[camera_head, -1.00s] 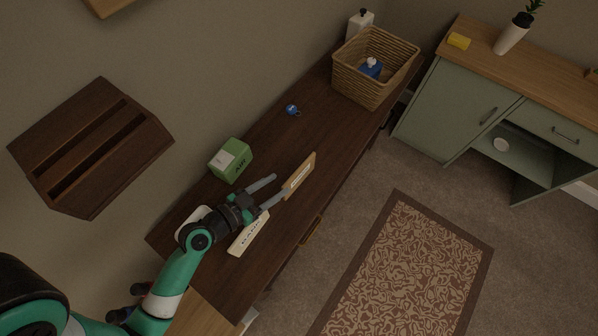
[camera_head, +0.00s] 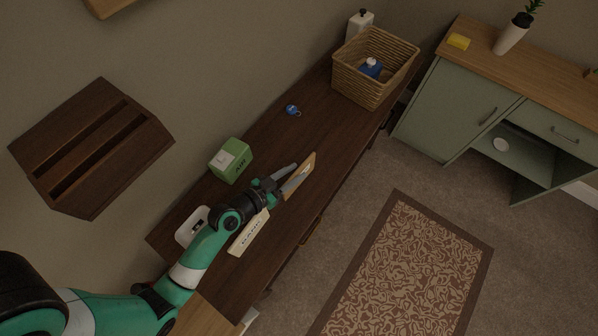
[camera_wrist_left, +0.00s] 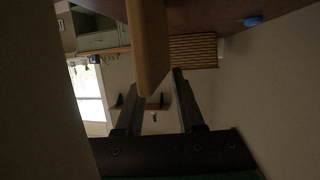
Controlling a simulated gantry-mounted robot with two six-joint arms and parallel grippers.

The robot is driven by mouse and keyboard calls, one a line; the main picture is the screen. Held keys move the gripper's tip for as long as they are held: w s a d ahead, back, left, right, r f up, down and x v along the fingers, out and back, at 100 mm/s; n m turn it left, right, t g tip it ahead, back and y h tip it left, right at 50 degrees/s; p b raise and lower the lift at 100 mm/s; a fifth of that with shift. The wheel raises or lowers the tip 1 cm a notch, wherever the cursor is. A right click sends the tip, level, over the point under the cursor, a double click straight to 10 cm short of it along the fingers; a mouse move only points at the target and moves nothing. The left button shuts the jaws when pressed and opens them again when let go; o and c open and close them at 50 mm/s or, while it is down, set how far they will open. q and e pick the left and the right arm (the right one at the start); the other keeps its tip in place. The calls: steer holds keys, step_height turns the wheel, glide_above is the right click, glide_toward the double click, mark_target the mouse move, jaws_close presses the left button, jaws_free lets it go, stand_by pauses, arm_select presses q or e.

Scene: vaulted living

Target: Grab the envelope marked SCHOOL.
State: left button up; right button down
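A tan envelope (camera_head: 307,168) stands on edge on the dark wooden desk; its label is mostly hidden by my gripper and cannot be read. A paler envelope (camera_head: 249,233) with lettering that looks like BANK lies nearer, beside my left arm. My left gripper (camera_head: 288,178) is at the tan envelope. In the left wrist view the gripper (camera_wrist_left: 154,85) is open, with the tan envelope's edge (camera_wrist_left: 149,45) between the fingertips and a gap visible on the right. My right gripper is not in view.
On the desk (camera_head: 275,140) are a green box (camera_head: 230,160), a small blue item (camera_head: 292,110), a white object (camera_head: 190,228) and a wicker basket (camera_head: 352,83) holding a blue bottle (camera_head: 371,68). A slotted dark wooden rack (camera_head: 90,148) is at left.

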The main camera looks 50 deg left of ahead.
arm_select(q)
jaws_close()
stand_by(1.1)
